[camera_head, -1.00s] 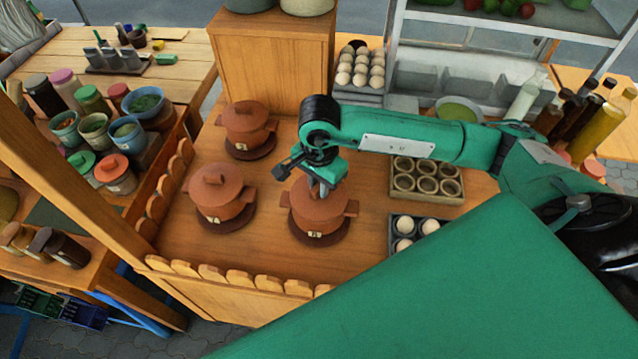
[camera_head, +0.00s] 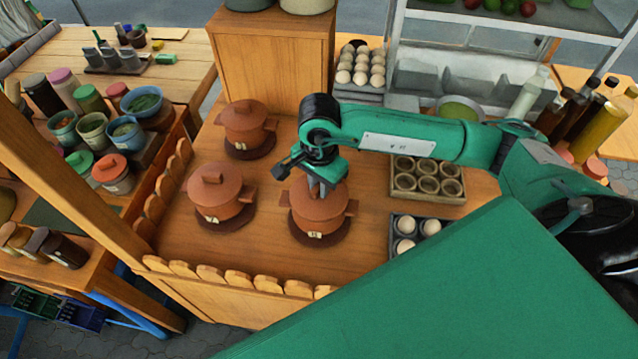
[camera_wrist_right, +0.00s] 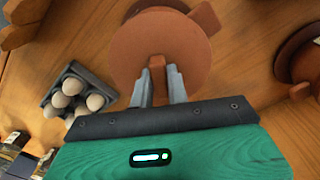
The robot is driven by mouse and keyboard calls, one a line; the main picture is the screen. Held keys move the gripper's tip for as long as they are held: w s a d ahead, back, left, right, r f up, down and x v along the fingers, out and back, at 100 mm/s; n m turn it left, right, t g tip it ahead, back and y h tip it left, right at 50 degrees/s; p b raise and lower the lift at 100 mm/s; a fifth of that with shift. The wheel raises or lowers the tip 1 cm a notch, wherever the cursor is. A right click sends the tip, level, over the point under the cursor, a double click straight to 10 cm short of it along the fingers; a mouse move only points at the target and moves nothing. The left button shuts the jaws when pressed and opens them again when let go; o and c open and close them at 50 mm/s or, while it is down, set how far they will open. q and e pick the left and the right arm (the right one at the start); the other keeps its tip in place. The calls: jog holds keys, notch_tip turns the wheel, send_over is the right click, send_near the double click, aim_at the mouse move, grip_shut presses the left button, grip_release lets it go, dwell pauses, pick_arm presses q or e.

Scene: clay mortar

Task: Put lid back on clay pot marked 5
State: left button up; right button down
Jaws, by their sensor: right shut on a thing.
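The clay pot with a pale label (camera_head: 316,226) stands on a dark round base on the wooden counter, in the middle of the head view; the label is too small to read surely. Its brown clay lid (camera_head: 330,203) sits on the pot top and looks level. The lid also shows from above in the right wrist view (camera_wrist_right: 160,45). My right gripper (camera_head: 322,188) is over the lid, its jaws shut on the lid's knob; its fingers show in the wrist view (camera_wrist_right: 158,85). Whether the lid is fully seated cannot be told. My left gripper is not in view.
Two other lidded clay pots stand to the left (camera_head: 218,196) and behind left (camera_head: 246,125). A crate of small cups (camera_head: 428,180) and an egg tray (camera_head: 418,230) lie to the right. A scalloped rail (camera_head: 225,278) edges the counter front.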

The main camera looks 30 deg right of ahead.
jog(key=shift+b, duration=0.5)
dwell(0.6)
jog(key=c, duration=0.8)
grip_release()
jog(key=shift+r+p, duration=1.2)
jog(key=shift+r, duration=2.3)
grip_shut()
